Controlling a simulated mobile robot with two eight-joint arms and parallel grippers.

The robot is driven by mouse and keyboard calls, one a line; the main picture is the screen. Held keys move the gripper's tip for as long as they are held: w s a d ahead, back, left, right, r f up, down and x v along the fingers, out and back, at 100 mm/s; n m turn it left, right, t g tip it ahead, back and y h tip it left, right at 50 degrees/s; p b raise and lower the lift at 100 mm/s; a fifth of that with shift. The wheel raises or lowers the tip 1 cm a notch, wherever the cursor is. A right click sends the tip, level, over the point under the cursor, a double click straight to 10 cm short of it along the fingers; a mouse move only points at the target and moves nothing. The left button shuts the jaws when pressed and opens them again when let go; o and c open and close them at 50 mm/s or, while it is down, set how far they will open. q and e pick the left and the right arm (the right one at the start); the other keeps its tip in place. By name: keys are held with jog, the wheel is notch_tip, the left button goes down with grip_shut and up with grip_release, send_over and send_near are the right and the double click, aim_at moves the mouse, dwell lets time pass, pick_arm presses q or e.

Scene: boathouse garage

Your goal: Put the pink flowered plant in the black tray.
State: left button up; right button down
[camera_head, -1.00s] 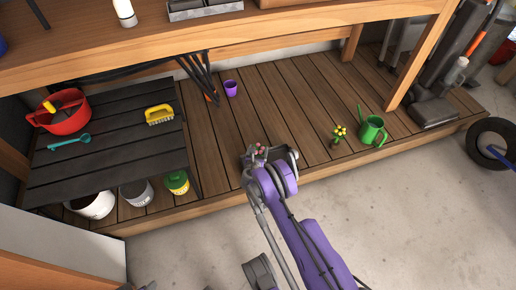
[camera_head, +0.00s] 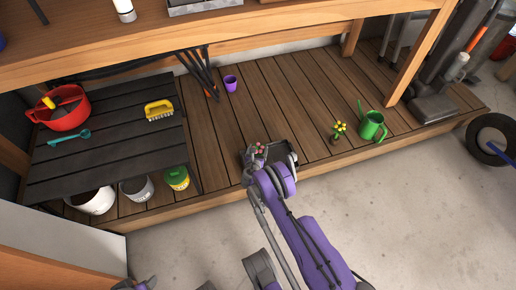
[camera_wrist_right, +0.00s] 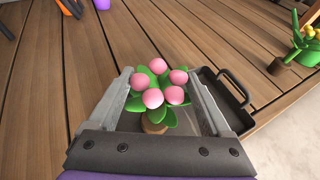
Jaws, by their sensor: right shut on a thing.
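The pink flowered plant (camera_wrist_right: 158,92) has round pink blossoms, green leaves and a small brown pot. In the right wrist view it is between the two grey fingers of my right gripper (camera_wrist_right: 160,100), which is shut on it. In the head view the pink blossoms (camera_head: 259,150) show at the end of my right arm. The black tray (camera_wrist_right: 236,112), with a handle, lies around and behind the fingers. Part of it shows in the head view (camera_head: 291,157). The plant is over or inside the tray; I cannot tell whether the pot touches its bottom.
The tray is on the wooden deck, near its front edge. A yellow flowered plant (camera_head: 339,131) and a green watering can (camera_head: 372,126) stand to the right. A purple cup (camera_head: 231,83) stands behind. A black slatted table (camera_head: 105,147) is on the left.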

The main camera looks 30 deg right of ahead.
grip_release()
jog(key=p+v, duration=0.2)
jog(key=v, duration=0.8)
jog(key=shift+s+a+r+p, duration=0.2)
jog(key=shift+s+a+p, duration=0.05)
jog(key=shift+p, duration=0.05)
jog(key=shift+c, duration=0.2)
grip_shut()
dwell(1.2)
notch_tip(320, 180, up, 12)
jog(key=p, duration=0.4)
jog(key=shift+p, duration=0.35)
dwell(0.6)
dwell(0.5)
